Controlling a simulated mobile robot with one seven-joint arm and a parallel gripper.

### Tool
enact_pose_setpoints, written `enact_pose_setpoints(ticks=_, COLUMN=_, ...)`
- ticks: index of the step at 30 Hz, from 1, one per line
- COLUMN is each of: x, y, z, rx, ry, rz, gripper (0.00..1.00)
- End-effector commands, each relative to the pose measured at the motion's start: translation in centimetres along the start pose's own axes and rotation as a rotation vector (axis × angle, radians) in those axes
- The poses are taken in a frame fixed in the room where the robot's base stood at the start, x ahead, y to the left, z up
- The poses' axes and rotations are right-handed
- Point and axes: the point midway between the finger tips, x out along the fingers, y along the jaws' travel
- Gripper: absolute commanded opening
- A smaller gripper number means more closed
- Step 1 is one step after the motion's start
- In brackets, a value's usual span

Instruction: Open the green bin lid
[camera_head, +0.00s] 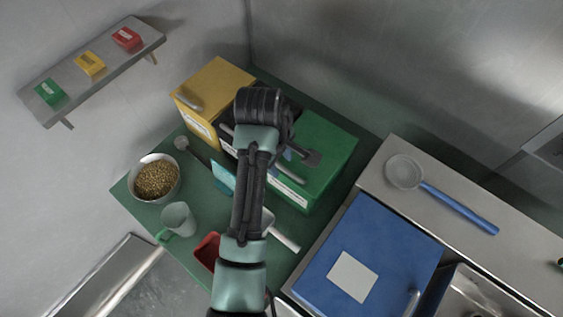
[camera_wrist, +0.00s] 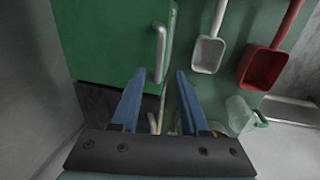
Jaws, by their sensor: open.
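The green bin (camera_head: 321,150) stands at the right end of a row of bins on the green table, and its lid looks closed. The near end of the handle lies between the fingertips in the picture; I cannot tell the depth gap.
A yellow bin (camera_head: 217,85) stands at left, with a dark bin mostly hidden by my arm. In front are a white scoop (camera_wrist: 207,54), a red scoop (camera_wrist: 262,67), a clear mug (camera_head: 178,219) and a bowl of beans (camera_head: 156,179). A blue bin (camera_head: 375,243) is at right.

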Motion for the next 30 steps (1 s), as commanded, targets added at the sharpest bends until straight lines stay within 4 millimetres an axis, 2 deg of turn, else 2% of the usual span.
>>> enact_pose_setpoints(ticks=6, x=2.0, y=0.0, z=0.0, rx=-0.001, ry=-0.001, rz=-0.001, gripper=0.45)
enact_pose_setpoints(ticks=15, x=2.3, y=0.0, z=0.0, rx=0.0, ry=0.0, rz=0.001, gripper=0.45)
enact_pose_setpoints(ticks=16, x=2.3, y=0.0, z=0.0, rx=0.0, ry=0.0, rz=0.001, gripper=0.43)
enact_pose_setpoints(ticks=23, x=2.2, y=0.0, z=0.0, rx=0.0, ry=0.0, rz=0.001, gripper=0.02)
enact_pose_setpoints(ticks=30, x=2.2, y=0.0, z=0.0, rx=0.0, ry=0.0, rz=0.0, gripper=0.0)
